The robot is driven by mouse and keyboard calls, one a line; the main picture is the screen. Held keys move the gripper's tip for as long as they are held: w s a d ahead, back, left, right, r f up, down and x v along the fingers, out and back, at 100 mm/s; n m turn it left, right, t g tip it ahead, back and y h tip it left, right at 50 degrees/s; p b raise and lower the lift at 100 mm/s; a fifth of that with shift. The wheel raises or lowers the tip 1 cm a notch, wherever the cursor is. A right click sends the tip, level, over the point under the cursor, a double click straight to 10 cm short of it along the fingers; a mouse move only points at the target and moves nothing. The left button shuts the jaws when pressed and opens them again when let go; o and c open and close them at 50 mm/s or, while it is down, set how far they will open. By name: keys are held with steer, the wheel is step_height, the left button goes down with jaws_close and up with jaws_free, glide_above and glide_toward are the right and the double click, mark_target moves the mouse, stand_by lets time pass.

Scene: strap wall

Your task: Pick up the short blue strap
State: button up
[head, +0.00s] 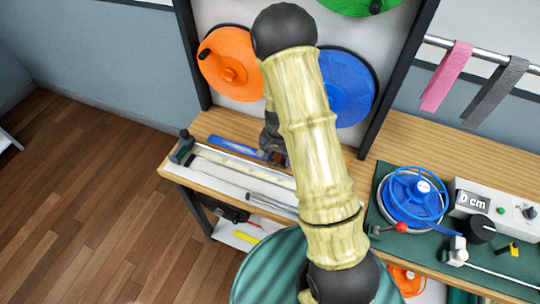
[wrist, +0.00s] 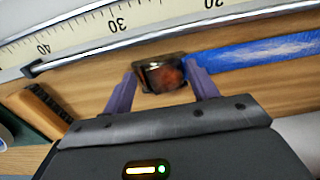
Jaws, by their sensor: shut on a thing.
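The short blue strap (head: 235,147) shows in the head view at the back of the wooden bench, behind the measuring rail. It also shows in the wrist view (wrist: 265,52), running right from beside my right finger. My gripper (wrist: 162,70) has its two purple fingers on either side of a shiny, dark metal buckle-like piece (wrist: 162,76) at the strap's near end, and is shut on it. The strap lies at or just above the bench; I cannot tell whether it is clear of the wood. In the head view my arm hides part of the gripper.
The measuring rail (head: 215,173) with its scale lies along the bench front. Orange (head: 228,62) and blue (head: 347,88) reels hang on the back panel. Pink (head: 446,76) and grey (head: 494,92) straps hang from a bar at right. A blue reel (head: 412,197) and length display (head: 474,201) stand right.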

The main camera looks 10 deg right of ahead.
step_height(320, 180, up, 18)
steer(key=b, duration=0.1)
stand_by(0.5)
stand_by(0.5)
